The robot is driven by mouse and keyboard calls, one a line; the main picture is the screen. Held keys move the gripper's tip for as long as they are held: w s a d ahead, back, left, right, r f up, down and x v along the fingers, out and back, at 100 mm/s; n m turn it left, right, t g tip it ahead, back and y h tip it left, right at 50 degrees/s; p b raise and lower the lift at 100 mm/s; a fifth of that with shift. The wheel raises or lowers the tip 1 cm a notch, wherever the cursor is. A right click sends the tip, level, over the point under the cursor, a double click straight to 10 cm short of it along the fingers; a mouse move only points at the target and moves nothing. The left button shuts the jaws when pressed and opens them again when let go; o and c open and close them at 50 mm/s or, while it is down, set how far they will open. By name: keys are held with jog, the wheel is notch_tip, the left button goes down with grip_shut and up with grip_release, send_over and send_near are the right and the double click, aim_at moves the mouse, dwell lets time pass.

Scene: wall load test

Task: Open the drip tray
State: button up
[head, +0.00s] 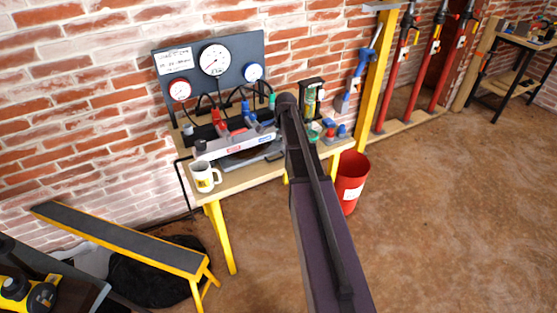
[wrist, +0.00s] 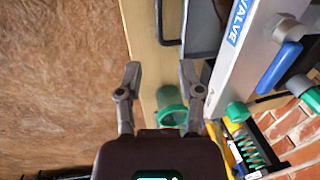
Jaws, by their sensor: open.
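The drip tray looks like the low dark grey tray (head: 248,156) under the grey valve manifold (head: 238,146) on the bench, partly hidden behind my arm in the head view. In the wrist view its dark body (wrist: 204,30) shows at the top, with a thin black bar handle (wrist: 159,25) on its floor-facing side. My gripper (wrist: 160,72) is open and empty, its fingers over the wooden bench edge. The handle's end lies just beyond the fingertips in the picture, apart from them. My gripper is hidden behind my arm in the head view.
A green ring-shaped part (wrist: 171,103) shows between my fingers. A blue valve lever (wrist: 280,65) and green fittings are at the right. A white mug (head: 204,177) stands at the bench's left front. A red bin (head: 351,182) stands right of the bench. Open floor lies at the right.

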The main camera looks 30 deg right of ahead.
aim_at(279, 158)
jog(key=shift+w+f+b, duration=0.25)
jog(key=shift+f+b, duration=1.2)
jog(key=shift+f, duration=0.1)
jog(key=shift+w+f+b, duration=0.3)
jog(key=shift+f+b, duration=1.15)
jog(key=shift+f, duration=0.1)
jog(key=shift+w+f+b, duration=0.25)
jog(key=shift+f+b, duration=1.2)
jog(key=shift+f, duration=0.1)
grip_shut()
